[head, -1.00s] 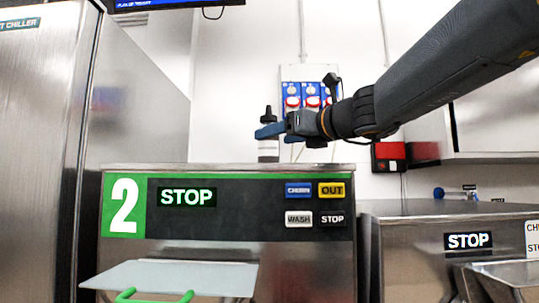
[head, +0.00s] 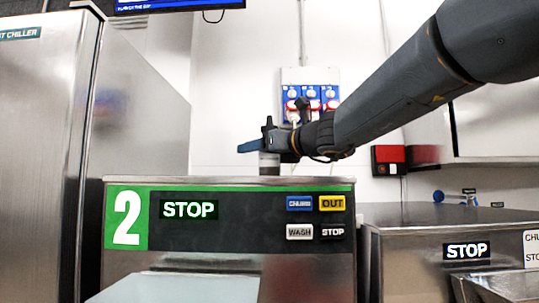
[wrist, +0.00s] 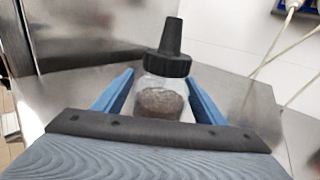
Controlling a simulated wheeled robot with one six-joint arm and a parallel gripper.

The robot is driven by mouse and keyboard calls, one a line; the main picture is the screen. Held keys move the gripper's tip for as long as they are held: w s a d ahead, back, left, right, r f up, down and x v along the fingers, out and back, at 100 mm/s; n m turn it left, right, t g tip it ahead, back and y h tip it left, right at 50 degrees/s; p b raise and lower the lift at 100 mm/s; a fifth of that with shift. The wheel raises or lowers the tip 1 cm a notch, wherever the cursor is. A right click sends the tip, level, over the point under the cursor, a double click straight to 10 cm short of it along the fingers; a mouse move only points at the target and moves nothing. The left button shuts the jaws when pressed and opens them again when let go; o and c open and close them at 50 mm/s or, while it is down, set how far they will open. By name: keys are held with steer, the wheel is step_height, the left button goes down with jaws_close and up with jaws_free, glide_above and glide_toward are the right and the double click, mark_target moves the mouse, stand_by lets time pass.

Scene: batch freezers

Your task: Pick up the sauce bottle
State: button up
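The sauce bottle (head: 269,164) stands upright on top of the machine marked 2. In the wrist view the bottle (wrist: 160,98) is clear, with a black nozzle cap and dark contents low inside. My gripper (head: 252,146) is level with the bottle's upper body and hides part of it in the head view. In the wrist view its two blue fingers (wrist: 160,76) are apart, one on each side of the bottle. A small gap seems to show at the left finger; contact at the right finger is hard to tell.
Machine 2 (head: 230,245) has a flat steel top under the bottle. A tall steel chiller (head: 40,150) stands at the left, and another steel machine (head: 410,250) at the right. Wall sockets (head: 312,100) are behind my gripper.

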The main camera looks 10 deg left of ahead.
steer(key=c, duration=1)
steer(key=shift+r, duration=0.15)
step_height(320, 180, up, 10)
steer(key=shift+f+p, duration=0.1)
steer(key=shift+p, duration=0.75)
